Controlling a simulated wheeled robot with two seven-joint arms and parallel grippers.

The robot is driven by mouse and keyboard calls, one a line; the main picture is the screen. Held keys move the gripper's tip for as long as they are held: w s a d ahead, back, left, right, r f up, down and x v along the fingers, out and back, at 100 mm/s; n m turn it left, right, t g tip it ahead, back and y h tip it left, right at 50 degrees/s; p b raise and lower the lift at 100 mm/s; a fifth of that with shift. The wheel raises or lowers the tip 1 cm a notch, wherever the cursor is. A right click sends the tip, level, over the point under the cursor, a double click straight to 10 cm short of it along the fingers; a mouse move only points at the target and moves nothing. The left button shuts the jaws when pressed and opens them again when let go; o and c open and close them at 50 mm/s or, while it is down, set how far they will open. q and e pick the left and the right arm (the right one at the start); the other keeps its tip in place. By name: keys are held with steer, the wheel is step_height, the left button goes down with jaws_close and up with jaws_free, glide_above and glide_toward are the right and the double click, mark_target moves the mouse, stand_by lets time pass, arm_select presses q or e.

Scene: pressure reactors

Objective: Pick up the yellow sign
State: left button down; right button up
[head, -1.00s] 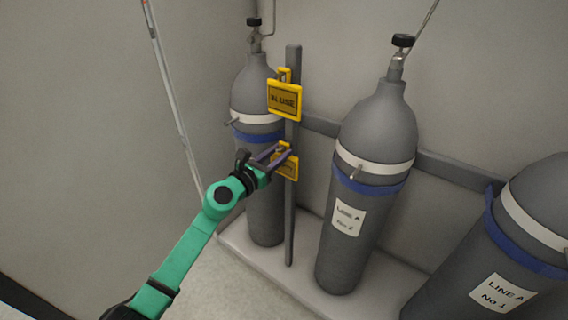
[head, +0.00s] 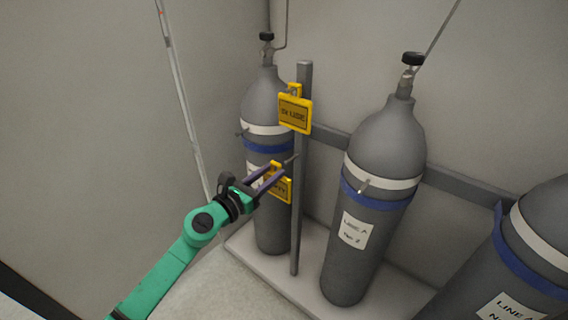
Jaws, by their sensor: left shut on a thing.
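A yellow sign (head: 285,190) is at my left gripper (head: 276,170), in the head view's middle. The gripper is shut on the sign near its top, and the fingers hide part of it. The sign is just left of a grey upright post (head: 302,220), beside a bare peg. A second yellow sign (head: 295,113), reading "IN USE", hangs higher on the same post. My right gripper is not in view.
Grey gas cylinders stand behind and right of the post: one at the back left (head: 270,225), one in the middle (head: 376,155), and one at the right edge (head: 535,225). They stand on a low pale plinth (head: 258,256). A thin pipe (head: 183,95) runs along the left wall.

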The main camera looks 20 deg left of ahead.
arm_select(q)
steer(key=b+v, duration=0.8)
steer(key=v, duration=1.6)
steer(key=shift+s, duration=0.4)
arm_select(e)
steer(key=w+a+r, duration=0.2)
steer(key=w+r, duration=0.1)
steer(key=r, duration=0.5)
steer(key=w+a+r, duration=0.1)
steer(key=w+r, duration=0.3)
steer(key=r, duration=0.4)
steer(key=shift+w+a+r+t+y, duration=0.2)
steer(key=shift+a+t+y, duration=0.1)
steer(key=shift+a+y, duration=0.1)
arm_select(q)
steer(key=shift+f, duration=0.1)
